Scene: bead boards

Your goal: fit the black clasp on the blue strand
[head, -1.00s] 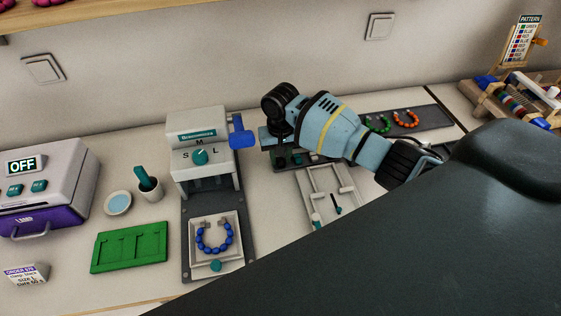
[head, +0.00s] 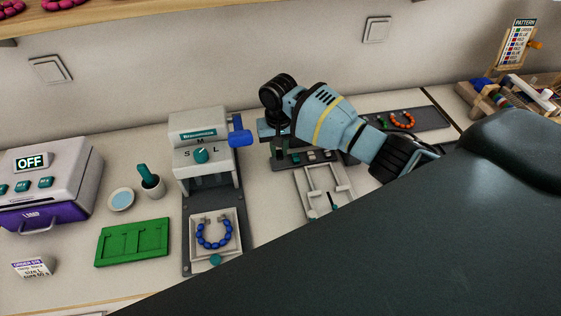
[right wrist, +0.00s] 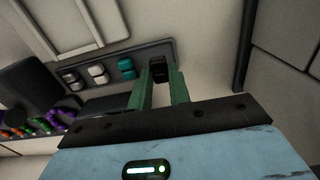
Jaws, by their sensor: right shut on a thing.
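The blue strand (head: 228,242) lies as a U of beads in the white tray of the bead press, its open ends toward the press head. My right gripper (right wrist: 160,86) is shut on the black clasp (right wrist: 157,69) between its green fingers in the right wrist view. The clasp is at the end of the dark clasp strip (right wrist: 103,78); I cannot tell whether it is clear of its slot. In the head view the right wrist is over the strip (head: 322,158), right of the press; its fingertips are hard to make out. My left gripper is not in view.
The press (head: 200,160) has a teal knob and a blue lever (head: 240,137) on the strip's side. A pale frame (head: 322,188) lies in front of the strip. Orange and green strands (head: 402,121) lie behind my arm. A green tray (head: 133,243) and cup (head: 152,186) stand left.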

